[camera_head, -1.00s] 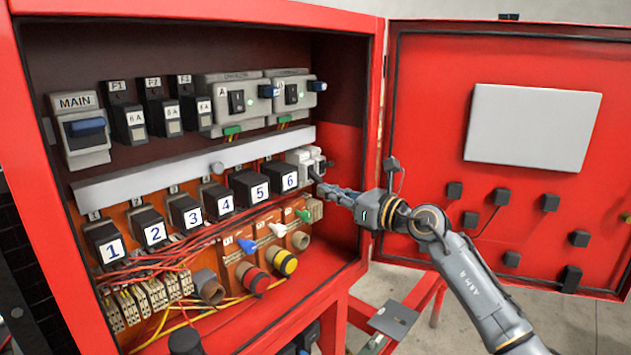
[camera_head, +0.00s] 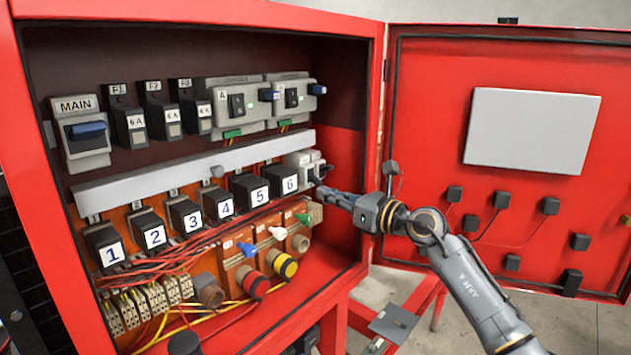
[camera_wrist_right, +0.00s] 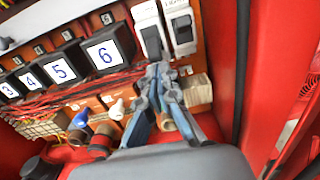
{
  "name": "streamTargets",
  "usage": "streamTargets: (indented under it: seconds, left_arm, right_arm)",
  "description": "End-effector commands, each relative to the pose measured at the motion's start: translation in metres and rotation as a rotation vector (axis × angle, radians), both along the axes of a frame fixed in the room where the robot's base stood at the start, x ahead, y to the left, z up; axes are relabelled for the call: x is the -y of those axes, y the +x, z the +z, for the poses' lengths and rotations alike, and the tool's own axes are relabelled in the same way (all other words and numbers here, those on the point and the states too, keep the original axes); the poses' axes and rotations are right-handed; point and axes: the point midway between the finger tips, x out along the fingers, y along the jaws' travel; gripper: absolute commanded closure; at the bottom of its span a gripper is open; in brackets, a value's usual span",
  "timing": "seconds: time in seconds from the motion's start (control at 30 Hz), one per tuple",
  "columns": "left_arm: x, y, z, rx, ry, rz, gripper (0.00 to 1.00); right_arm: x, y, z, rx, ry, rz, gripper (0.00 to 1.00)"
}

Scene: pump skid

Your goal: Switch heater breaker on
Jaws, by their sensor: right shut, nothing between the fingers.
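Two narrow white breakers stand side by side right of relay 6. In the right wrist view the left breaker (camera_wrist_right: 147,24) and the right breaker (camera_wrist_right: 177,12) each have a black toggle. Their labels are too blurred to read surely, so I cannot tell which is the heater breaker. In the head view the breaker pair (camera_head: 303,164) shows partly, small. My right gripper (camera_head: 320,190) is shut and empty, its tips just below the left breaker's toggle. It also shows in the wrist view (camera_wrist_right: 160,70); contact is unclear. My left gripper is not in view.
Relay 6 (camera_head: 289,182) sits close left of the tips. Coloured selector knobs and an orange terminal board (camera_head: 232,262) lie below. The red cabinet side wall and open door (camera_head: 520,210) bound the right. A MAIN switch (camera_head: 82,138) is at upper left.

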Motion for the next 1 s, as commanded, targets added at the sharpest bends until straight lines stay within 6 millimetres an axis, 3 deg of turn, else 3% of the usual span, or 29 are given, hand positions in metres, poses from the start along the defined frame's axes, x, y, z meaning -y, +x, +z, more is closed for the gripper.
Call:
streamTargets:
  seconds: [0.47,1.0]
  left_arm:
    - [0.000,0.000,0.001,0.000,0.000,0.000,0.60]
    - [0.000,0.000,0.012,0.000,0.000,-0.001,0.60]
  right_arm:
    - [0.000,0.000,0.001,0.000,0.000,0.000,1.00]
    - [0.000,0.000,0.018,0.002,0.001,0.000,1.00]
